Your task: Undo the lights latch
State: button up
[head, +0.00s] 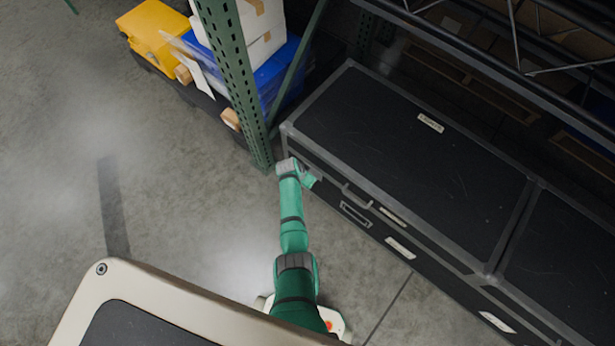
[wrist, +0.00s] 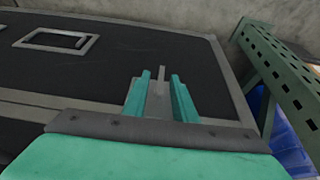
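A long black case (head: 385,160) with grey metal edges stands under the rack. Pale labels sit on its lid and front, including one on the lid (head: 430,123), but their writing is too small to read. My gripper (head: 308,180) is at the front left end of the case. In the wrist view its two teal fingers (wrist: 161,92) stand apart. A thin grey upright strip (wrist: 160,80), apparently a latch, shows between them with small gaps on both sides. I cannot tell which latch is the lights one. The strip's lower end is hidden by my gripper.
A green perforated rack post (head: 232,75) stands just left of the case, close to my gripper. Behind it are a blue tote (head: 275,75), a white box (head: 262,22) and a yellow case (head: 152,35). The concrete floor to the left is clear.

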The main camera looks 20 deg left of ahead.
jog(key=shift+a+r, duration=0.1)
jog(key=shift+r, duration=0.45)
jog(key=v, duration=0.9)
jog(key=shift+s+r, duration=0.25)
jog(key=shift+s, duration=0.1)
jog(key=shift+a, duration=0.1)
